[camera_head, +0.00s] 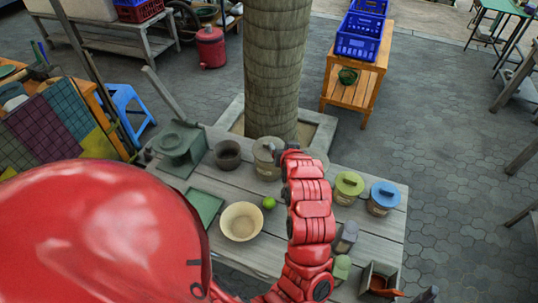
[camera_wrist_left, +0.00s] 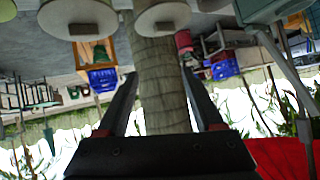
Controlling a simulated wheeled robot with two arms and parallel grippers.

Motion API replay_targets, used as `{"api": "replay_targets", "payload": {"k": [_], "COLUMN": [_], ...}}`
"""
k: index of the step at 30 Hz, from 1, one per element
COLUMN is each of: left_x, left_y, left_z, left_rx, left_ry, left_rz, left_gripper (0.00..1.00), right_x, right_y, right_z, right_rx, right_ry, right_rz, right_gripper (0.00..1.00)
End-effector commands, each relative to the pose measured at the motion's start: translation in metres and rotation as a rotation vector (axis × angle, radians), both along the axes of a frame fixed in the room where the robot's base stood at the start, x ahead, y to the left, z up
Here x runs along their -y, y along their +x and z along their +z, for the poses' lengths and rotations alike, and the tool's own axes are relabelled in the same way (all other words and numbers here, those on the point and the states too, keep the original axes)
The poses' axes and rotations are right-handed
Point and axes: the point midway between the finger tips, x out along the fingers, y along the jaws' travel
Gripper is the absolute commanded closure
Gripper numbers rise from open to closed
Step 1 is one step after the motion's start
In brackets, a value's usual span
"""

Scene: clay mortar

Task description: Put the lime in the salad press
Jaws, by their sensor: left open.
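The small green lime (camera_head: 268,203) lies on the grey plank table, just right of a pale tan bowl (camera_head: 241,221). A grey-green press with a long raised handle (camera_head: 177,141), which looks like the salad press, stands at the table's back left corner. In the head view my red left arm rises over the table, right of the lime, and its gripper end is small and hard to make out near the trunk. In the left wrist view my left gripper (camera_wrist_left: 159,76) has its two fingers spread with nothing between them. The lime is not visible there.
A dark clay bowl (camera_head: 227,155) and a lidded pot (camera_head: 267,158) stand along the table's back. A green-lidded pot (camera_head: 348,188) and a blue-lidded pot (camera_head: 383,198) are at right. A green tray (camera_head: 205,207) lies left. A tree trunk (camera_head: 272,75) rises behind.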

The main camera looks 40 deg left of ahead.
Motion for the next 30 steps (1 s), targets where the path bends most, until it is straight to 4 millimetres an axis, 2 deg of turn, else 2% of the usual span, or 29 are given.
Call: {"api": "replay_targets", "payload": {"k": [3,6,10,14,16,24,26,27,30], "left_x": [0.007,0.023,0.039,0.039,0.035,0.015,0.011,0.010,0.007], "left_y": [-0.047,-0.078,-0.099,-0.103,-0.100,-0.083,-0.080,-0.079,-0.075], "left_z": [-0.030,-0.051,-0.064,-0.082,-0.097,-0.154,-0.164,-0.164,-0.173], "left_rx": [-0.145,-0.240,-0.305,-0.324,-0.324,-0.324,-0.322,-0.322,-0.321], "left_ry": [-0.229,-0.385,-0.500,-0.529,-0.526,-0.519,-0.520,-0.522,-0.523], "left_rz": [0.118,0.182,0.221,0.233,0.234,0.234,0.235,0.235,0.232], "left_gripper": [0.31,0.31,0.31,0.31,0.31,0.31,0.31,0.31,0.31], "right_x": [0.000,0.000,0.000,0.000,0.000,0.000,0.000,0.000,0.000], "right_y": [0.000,0.000,0.000,0.000,0.000,0.000,0.000,0.000,0.000], "right_z": [0.003,0.004,0.004,-0.009,-0.021,-0.042,-0.046,-0.038,-0.035], "right_rx": [0.000,0.000,0.000,0.000,0.000,0.000,0.000,0.000,0.000], "right_ry": [0.000,0.000,0.000,0.000,0.000,0.000,0.000,0.000,0.000], "right_rz": [0.000,0.000,0.000,0.000,0.000,0.000,0.000,0.000,0.000], "right_gripper": [0.18,0.18,0.18,0.18,0.18,0.18,0.18,0.18,0.18]}}
